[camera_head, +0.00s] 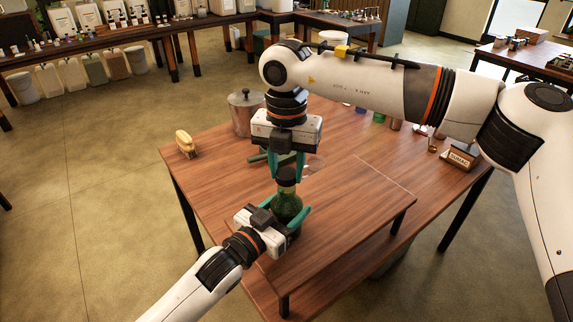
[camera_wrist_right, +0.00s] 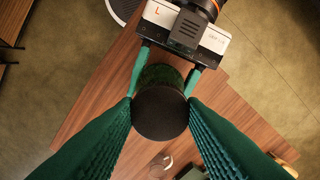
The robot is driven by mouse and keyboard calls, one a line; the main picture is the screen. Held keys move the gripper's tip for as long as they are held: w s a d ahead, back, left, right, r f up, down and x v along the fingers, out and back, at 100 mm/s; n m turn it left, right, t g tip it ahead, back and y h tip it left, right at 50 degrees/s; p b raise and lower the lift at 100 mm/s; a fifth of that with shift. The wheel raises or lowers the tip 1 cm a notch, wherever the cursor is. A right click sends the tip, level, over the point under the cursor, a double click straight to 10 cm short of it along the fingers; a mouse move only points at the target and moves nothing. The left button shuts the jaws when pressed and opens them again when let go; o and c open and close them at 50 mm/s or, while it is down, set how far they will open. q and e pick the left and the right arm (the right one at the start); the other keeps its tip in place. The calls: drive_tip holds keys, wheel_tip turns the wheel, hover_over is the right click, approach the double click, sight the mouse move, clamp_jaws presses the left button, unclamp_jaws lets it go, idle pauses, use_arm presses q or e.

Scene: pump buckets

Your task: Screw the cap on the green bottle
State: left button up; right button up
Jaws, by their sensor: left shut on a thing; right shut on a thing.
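The green bottle (camera_head: 289,205) stands upright on the wooden table, near its front left part. My left gripper (camera_head: 290,219) is shut around the bottle's body from the left. The dark round cap (camera_head: 287,174) sits at the top of the bottle. My right gripper (camera_head: 286,168) points straight down above the bottle and is shut on the cap. In the right wrist view the cap (camera_wrist_right: 160,113) lies between the green ribbed fingers (camera_wrist_right: 160,112), with the green bottle (camera_wrist_right: 160,74) partly hidden beneath it. Whether the cap's threads are engaged cannot be seen.
A metal pot (camera_head: 244,112) with a lid stands behind the bottle on the table (camera_head: 215,190). A yellow-bristled brush (camera_head: 186,144) lies at the left edge. A small labelled wooden box (camera_head: 462,157) sits at the right. The front right tabletop is clear.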

sight(285, 174)
drive_tip(key=shift+f, duration=0.9)
drive_tip(key=shift+f, duration=0.55)
use_arm(q)
clamp_jaws()
use_arm(e)
drive_tip(key=m, duration=0.4)
drive_tip(key=shift+m, duration=0.4)
drive_tip(key=m, duration=0.5)
drive_tip(key=shift+m, duration=0.4)
drive_tip(key=m, duration=0.5)
drive_tip(key=shift+a, duration=0.1)
drive_tip(key=shift+s+a+m, duration=0.25)
drive_tip(key=shift+m, duration=1.45)
drive_tip(key=shift+w+d, duration=0.15)
drive_tip(key=shift+d, duration=0.05)
